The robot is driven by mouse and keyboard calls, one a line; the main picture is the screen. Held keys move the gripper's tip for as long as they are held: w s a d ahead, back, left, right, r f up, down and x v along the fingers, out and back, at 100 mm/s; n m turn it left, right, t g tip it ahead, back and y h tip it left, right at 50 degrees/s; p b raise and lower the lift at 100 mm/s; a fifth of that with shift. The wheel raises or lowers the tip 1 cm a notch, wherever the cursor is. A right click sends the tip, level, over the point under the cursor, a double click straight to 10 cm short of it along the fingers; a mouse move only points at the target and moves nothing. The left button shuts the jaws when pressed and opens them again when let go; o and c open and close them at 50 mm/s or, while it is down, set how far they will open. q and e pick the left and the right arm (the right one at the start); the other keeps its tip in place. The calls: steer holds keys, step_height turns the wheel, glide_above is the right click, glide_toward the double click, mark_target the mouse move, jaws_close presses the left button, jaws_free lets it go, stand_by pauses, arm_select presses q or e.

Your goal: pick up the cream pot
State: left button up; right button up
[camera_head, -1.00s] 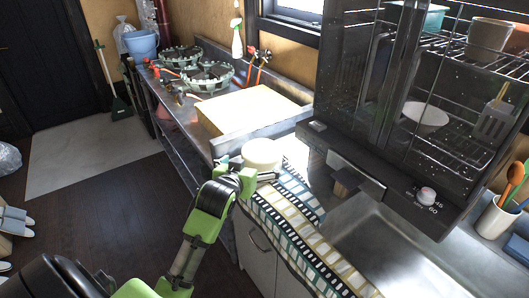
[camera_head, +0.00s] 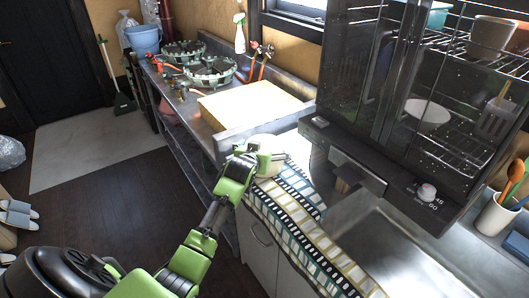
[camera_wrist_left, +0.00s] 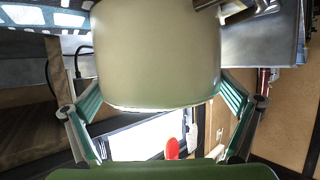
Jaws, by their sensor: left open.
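The cream pot (camera_wrist_left: 155,50) fills the upper middle of the left wrist view, smooth and rounded, with a metal part at its upper right. In the head view only a pale part of the pot (camera_head: 266,142) shows on the counter, behind my gripper. My left gripper (camera_head: 262,160) is open at the pot, its wrist hiding most of it. In the wrist view its two fingers (camera_wrist_left: 160,108) stand on either side of the pot's lower edge. I cannot tell whether they touch it. My right gripper is not in view.
A patterned towel (camera_head: 300,225) hangs over the counter edge beside the sink (camera_head: 390,240). A dark glass-fronted cabinet (camera_head: 350,160) stands close on the right.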

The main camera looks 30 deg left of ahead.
arm_select(q)
steer(key=shift+w, duration=0.1)
steer(key=c, duration=0.9)
steer(key=shift+a, duration=0.1)
steer(key=c, duration=0.3)
steer(key=shift+r, duration=0.1)
steer(key=shift+c, duration=0.2)
